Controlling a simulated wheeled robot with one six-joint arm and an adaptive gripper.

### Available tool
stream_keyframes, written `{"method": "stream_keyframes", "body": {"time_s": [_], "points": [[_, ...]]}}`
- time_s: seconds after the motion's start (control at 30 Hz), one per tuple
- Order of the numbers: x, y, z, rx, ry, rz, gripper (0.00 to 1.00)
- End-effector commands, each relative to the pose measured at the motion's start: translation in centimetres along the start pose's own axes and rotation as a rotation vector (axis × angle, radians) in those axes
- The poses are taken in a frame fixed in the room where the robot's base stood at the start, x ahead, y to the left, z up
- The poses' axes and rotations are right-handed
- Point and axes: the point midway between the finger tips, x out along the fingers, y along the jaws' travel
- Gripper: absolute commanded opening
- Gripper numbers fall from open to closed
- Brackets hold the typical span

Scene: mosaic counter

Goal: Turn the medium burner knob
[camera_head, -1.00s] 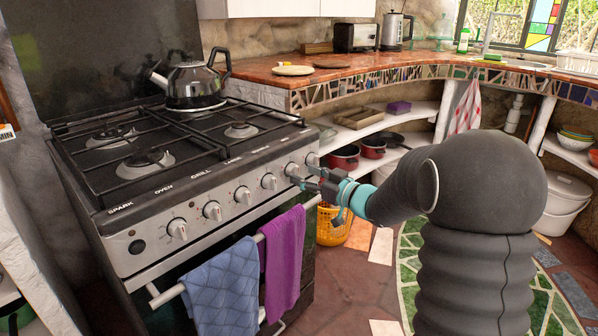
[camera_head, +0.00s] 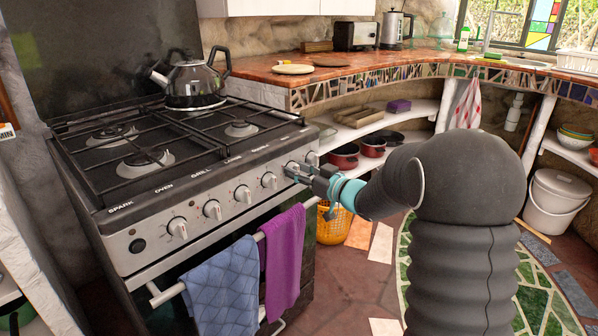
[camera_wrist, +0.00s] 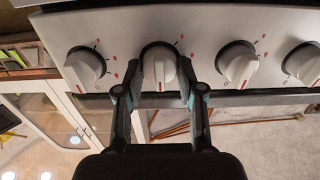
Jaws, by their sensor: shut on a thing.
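The stove front (camera_head: 140,225) carries a row of pale round knobs on its slanted silver panel. My gripper (camera_head: 291,172) is at the second knob from the right (camera_head: 291,166), largely hidden by the fingers there. In the wrist view my gripper (camera_wrist: 159,80) has one dark finger on each side of that white knob (camera_wrist: 158,68), shut on it. Its red mark faces the lower edge of the picture. The printed label for this knob is not readable, so I cannot tell that it is the medium burner's.
Neighbouring knobs stand close on both sides, one (camera_wrist: 85,68) and another (camera_wrist: 237,65). A kettle (camera_head: 194,84) stands on the hob. Blue (camera_head: 222,290) and purple (camera_head: 284,255) towels hang from the oven rail below. An orange basket (camera_head: 334,225) is on the floor right of the stove.

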Motion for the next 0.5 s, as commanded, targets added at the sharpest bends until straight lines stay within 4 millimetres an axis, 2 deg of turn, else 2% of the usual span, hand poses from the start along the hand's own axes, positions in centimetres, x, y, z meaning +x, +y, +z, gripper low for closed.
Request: {"method": "stream_keyframes", "body": {"time_s": [0.27, 0.5], "points": [[0.02, -0.03, 0.19, -0.078, 0.002, 0.0, 0.03], [0.02, -0.11, 0.45, -0.253, 0.003, 0.0, 0.03]]}}
